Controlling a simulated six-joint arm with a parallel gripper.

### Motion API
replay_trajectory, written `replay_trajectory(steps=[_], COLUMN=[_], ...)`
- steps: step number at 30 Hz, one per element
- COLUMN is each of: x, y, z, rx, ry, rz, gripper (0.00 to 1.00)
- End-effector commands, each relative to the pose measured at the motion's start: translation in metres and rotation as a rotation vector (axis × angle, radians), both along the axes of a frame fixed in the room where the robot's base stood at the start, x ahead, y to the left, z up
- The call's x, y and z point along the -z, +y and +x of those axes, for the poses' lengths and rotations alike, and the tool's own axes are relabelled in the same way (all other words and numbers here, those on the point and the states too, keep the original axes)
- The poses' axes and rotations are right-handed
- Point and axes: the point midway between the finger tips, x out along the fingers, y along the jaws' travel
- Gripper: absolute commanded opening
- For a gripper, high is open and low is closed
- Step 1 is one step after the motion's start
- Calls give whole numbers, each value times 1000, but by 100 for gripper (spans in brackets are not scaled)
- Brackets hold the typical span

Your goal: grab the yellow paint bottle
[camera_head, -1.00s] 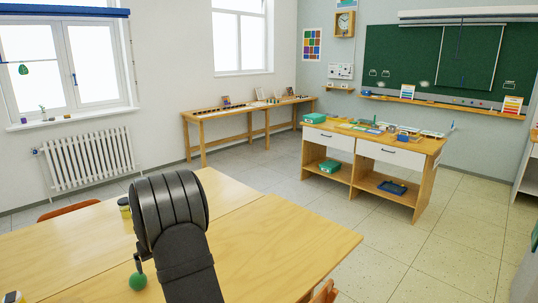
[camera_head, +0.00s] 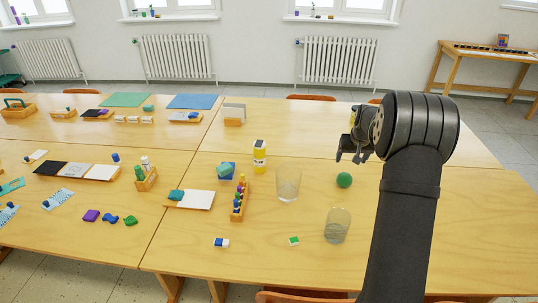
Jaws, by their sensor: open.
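The yellow paint bottle (camera_head: 260,157) stands upright on the wooden table, left of the picture's middle, with a pale band and a dark cap area at its top. My gripper (camera_head: 348,156) is to its right, above the table near the green ball, with its fingers pointing down. It is open and apart from the bottle. My dark arm covers part of the table at the right.
Two clear glasses (camera_head: 288,184) (camera_head: 337,226) and a green ball (camera_head: 344,180) stand near the gripper. Bare table lies behind the bottle.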

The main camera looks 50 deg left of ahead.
Motion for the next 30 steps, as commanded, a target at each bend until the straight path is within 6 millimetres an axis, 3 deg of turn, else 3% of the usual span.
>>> replay_trajectory(steps=[1, 6, 9, 12, 15, 19, 30], x=[-9, -44, -61, -73, -81, -75, -8], y=[41, 161, 214, 248, 267, 277, 302], z=[-12, -68, -107, -138, -157, -164, -155], rx=[-58, -235, -321, -382, -417, -430, -429], ry=[-9, -25, -32, -36, -38, -38, -37], rz=[9, 33, 43, 52, 57, 57, 57], gripper=[74, 74, 74, 74, 74, 74, 74])
